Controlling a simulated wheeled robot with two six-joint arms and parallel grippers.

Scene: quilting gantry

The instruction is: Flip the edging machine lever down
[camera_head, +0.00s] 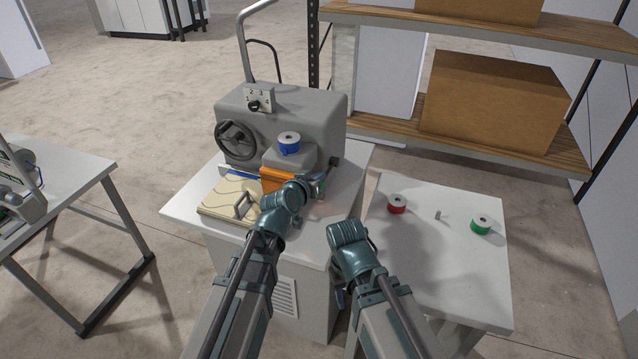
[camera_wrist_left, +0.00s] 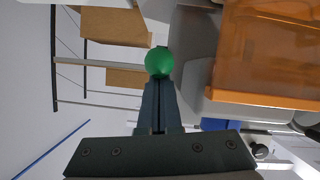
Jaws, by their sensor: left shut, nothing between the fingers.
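The grey edging machine (camera_head: 290,120) stands on a white-topped cabinet in the middle of the head view, with an orange block (camera_head: 277,181) at its front. A green ball knob (camera_wrist_left: 158,62), which looks like the lever's end, sits right at the fingertips of my left gripper (camera_wrist_left: 158,112) in the left wrist view. The fingers are shut with nothing between them; I cannot tell whether they touch the knob. In the head view my left gripper (camera_head: 311,188) is at the machine's front right side. My right arm hangs lower right of the cabinet; its fingers cannot be made out.
Red (camera_head: 397,203) and green (camera_head: 481,224) spools lie on a side table (camera_head: 440,265) at right. A blue spool (camera_head: 289,140) sits on the machine. A patterned cloth board (camera_head: 222,202) lies at its left. Shelves with cardboard boxes (camera_head: 495,95) stand behind.

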